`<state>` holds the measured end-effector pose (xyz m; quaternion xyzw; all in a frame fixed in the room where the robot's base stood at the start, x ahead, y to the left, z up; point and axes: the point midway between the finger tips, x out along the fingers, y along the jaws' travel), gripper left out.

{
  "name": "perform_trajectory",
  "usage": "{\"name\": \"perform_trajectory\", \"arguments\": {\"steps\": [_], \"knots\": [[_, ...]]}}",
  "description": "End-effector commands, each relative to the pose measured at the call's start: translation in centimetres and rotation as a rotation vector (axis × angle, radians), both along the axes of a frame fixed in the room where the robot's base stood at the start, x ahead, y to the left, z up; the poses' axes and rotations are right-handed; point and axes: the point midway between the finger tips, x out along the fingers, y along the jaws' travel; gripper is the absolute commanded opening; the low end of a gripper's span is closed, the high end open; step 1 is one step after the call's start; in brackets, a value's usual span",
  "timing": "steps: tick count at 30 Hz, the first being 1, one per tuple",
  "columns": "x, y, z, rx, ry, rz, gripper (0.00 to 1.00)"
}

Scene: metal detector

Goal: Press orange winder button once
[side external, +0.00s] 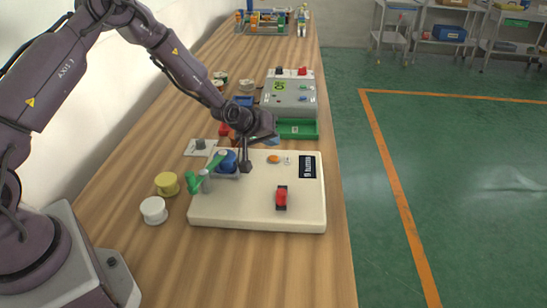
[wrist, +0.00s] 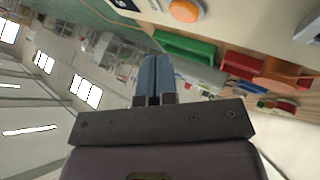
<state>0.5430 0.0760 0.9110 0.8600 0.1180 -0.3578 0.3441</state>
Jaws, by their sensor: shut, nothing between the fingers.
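The orange winder button (side external: 273,159) is a small round button on the far part of the cream winder board (side external: 240,213). It also shows large at the top of the wrist view (wrist: 186,10). My gripper (side external: 276,141) is just beyond the button in the side view, above the board's far edge. In the wrist view its two blue fingers (wrist: 156,75) are together with nothing between them. The fingertips appear apart from the button. The blue and green winder (side external: 222,163) stands on the board's left part, partly hidden by dark parts.
A red switch (side external: 281,198) and a black label (side external: 307,167) are on the board. Yellow (side external: 167,184) and white (side external: 153,210) spools stand at left. A green tray (side external: 298,129) and a grey box (side external: 290,95) with buttons lie beyond. The near right table strip is clear.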

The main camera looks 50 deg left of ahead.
Motion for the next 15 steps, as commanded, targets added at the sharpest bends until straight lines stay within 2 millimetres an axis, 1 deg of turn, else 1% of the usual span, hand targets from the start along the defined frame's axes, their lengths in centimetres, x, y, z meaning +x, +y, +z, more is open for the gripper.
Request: {"name": "perform_trajectory", "arguments": {"steps": [1, 3, 6, 15], "knots": [[0.0, 0.0, -0.6, 0.0, 0.001, 0.0, 0.0], [0.0, 0.0, -1.2, 0.0, 0.001, 0.0, 0.0], [0.0, 0.0, -1.6, 0.001, 0.001, 0.001, 0.0], [0.0, 0.0, -1.9, 0.001, 0.0, 0.001, 0.0]]}}
